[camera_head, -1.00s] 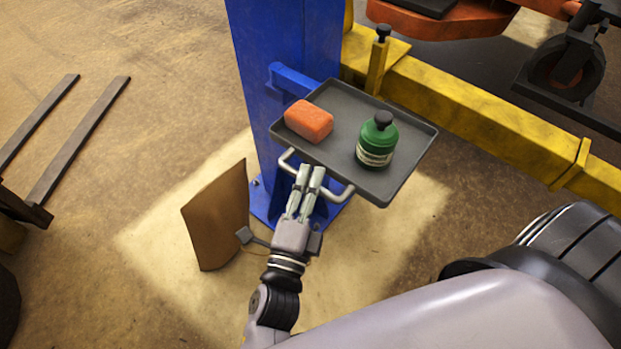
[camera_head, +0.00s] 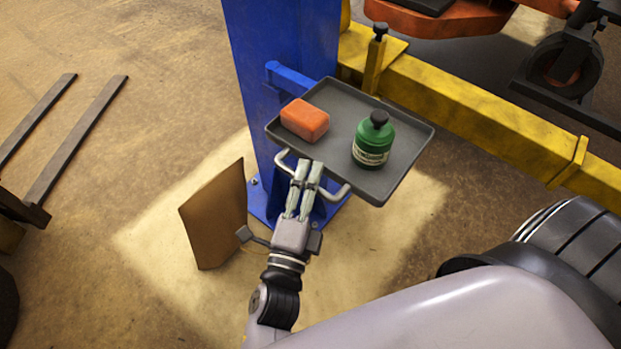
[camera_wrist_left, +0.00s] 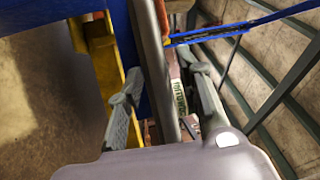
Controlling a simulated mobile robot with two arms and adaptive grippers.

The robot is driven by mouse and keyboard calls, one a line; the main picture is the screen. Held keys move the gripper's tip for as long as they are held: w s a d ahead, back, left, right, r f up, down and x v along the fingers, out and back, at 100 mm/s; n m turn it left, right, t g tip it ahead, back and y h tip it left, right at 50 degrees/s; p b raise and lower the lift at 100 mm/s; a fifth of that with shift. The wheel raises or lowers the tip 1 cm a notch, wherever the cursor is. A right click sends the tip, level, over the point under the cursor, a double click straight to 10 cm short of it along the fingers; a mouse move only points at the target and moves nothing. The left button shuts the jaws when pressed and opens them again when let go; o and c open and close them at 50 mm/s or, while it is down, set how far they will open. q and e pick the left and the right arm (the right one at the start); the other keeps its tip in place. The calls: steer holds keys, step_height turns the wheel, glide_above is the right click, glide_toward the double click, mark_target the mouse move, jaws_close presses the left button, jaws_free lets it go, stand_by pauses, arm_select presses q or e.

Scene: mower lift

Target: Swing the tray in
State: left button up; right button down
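The dark grey tray (camera_head: 408,165) sits on a blue arm off the blue post, sticking out to the right. It carries an orange-red block (camera_head: 304,120) and a green bottle (camera_head: 373,140) with a black cap. A grey bar handle (camera_head: 337,192) runs along its near edge. My left gripper (camera_head: 308,168) is at this handle, its fingers reaching over the bar. In the left wrist view the fingers (camera_wrist_left: 160,85) stand apart on either side of a grey bar, with a gap showing beside it. My right gripper is not in view.
The blue post (camera_head: 285,70) stands behind the tray. A yellow beam (camera_head: 470,110) with an upright yellow peg runs behind it to the right. A brown panel (camera_head: 215,220) stands left of my gripper. Dark forks (camera_head: 75,140) lie far left; floor between is clear.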

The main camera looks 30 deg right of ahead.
arm_select(q)
steer(key=v, duration=1.2)
stand_by(0.3)
